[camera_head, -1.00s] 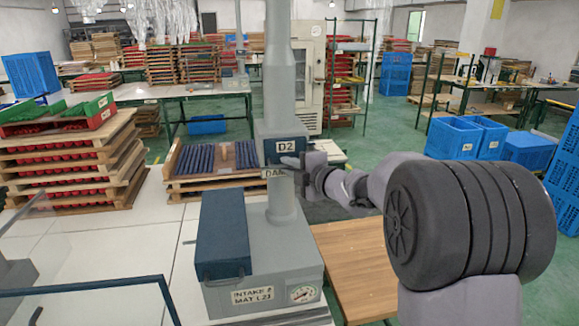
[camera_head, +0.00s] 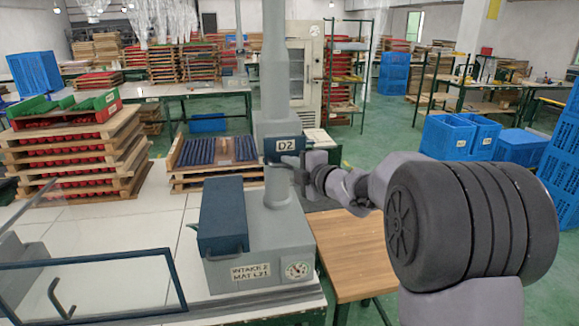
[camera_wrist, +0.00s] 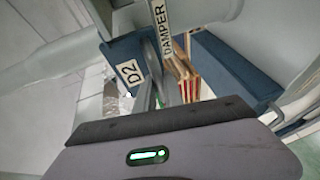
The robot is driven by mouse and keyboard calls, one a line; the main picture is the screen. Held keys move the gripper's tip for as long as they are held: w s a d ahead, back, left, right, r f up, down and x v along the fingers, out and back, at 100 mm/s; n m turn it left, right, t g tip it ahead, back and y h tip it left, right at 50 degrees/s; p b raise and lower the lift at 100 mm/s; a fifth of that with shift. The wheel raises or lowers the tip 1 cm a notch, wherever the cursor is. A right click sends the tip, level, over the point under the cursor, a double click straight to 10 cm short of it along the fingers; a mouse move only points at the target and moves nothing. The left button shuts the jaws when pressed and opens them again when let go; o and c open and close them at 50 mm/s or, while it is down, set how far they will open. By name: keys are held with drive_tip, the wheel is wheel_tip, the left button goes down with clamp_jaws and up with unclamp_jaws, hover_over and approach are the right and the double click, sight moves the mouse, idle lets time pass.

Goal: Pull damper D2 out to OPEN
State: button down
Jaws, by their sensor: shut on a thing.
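Damper D2's dark blue labelled front (camera_head: 285,146) is on the grey upright pipe (camera_head: 275,80) of the intake unit. My gripper (camera_head: 302,160) is at the right of this front, just below the label, and is shut on the damper's handle. In the wrist view, the D2 front (camera_wrist: 125,65) is left of the middle and a grey handle (camera_wrist: 150,65) stands beside it. A DAMPER label strip (camera_wrist: 163,30) shows above. The fingertips are not clear there, so the exact hold on the handle is hard to see.
The intake unit's grey base (camera_head: 265,240) carries a dark blue box (camera_head: 222,215) and a gauge (camera_head: 297,269). A wooden table (camera_head: 350,245) lies under my arm. Stacked red trays (camera_head: 70,150) stand left; blue crates (camera_head: 450,135) stand right, with green floor between.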

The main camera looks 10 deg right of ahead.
drive_tip(key=shift+f, duration=0.15)
drive_tip(key=c, duration=1.5)
unclamp_jaws()
drive_tip(key=shift+o, duration=0.2)
drive_tip(key=p+v, duration=0.3)
drive_tip(key=v, duration=1.4)
drive_tip(key=shift+r, duration=0.2)
drive_tip(key=shift+s+d, duration=0.1)
